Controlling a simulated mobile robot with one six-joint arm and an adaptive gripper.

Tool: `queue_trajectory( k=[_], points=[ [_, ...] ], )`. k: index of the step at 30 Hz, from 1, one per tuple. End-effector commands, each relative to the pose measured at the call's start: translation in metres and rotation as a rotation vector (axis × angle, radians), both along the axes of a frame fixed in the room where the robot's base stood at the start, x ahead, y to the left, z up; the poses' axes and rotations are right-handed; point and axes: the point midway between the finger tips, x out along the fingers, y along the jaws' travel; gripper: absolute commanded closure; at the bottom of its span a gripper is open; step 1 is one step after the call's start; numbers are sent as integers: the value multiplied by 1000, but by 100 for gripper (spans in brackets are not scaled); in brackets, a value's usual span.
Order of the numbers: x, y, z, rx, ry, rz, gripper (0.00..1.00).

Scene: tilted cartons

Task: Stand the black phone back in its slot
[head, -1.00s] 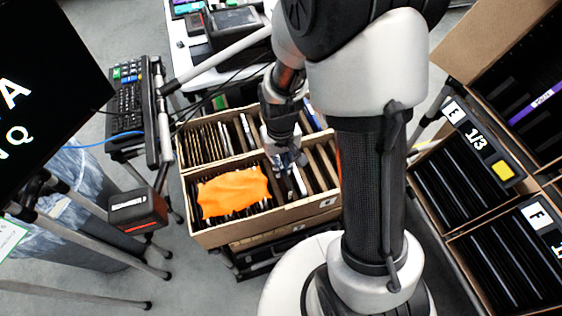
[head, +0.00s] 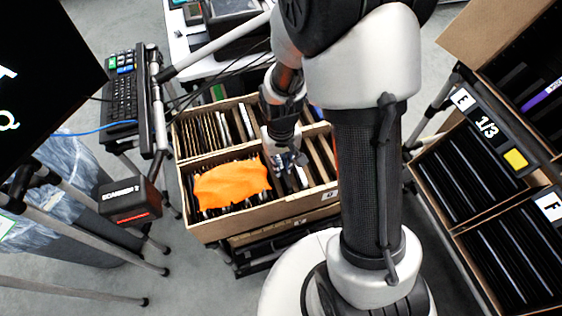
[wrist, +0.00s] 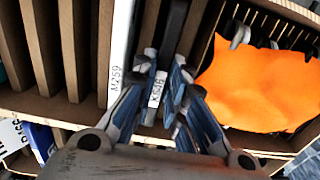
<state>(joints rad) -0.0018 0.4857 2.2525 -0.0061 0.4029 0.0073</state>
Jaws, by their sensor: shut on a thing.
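In the wrist view a black phone (wrist: 172,35) stands on edge between my gripper's blue-grey fingers, with a small label reading X646 (wrist: 156,90) at its near end. My gripper (wrist: 163,78) is shut on it. A white-edged item labelled M259 (wrist: 121,45) stands just left of it. In the head view my gripper (head: 289,163) is low over the front compartment of the cardboard carton (head: 270,209), right of the orange cloth. The phone's lower part is hidden, so I cannot tell how deep it sits.
The orange cloth (head: 232,184) lies over slots beside my gripper. Cardboard dividers (wrist: 72,40) stand left in the wrist view. A scanner (head: 130,198) and keyboard (head: 121,98) are left of the carton. Cartons marked E and F (head: 468,180) stand at right.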

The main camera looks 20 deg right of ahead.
Motion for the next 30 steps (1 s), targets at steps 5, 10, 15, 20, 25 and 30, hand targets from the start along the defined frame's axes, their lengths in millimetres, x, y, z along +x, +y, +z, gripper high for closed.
queue_trajectory(
  k=[5, 10, 15, 20, 25, 30],
  points=[
    [0, 0, 0, 0, 0, 0, 100],
    [0, 0, 0, 0, 0, 0, 100],
    [0, 0, -1, 0, 0, 0, 100],
    [0, 0, -3, 0, 0, 0, 100],
    [0, 0, -5, 0, 0, 0, 100],
    [0, 0, -6, 0, 0, 0, 100]
  ],
)
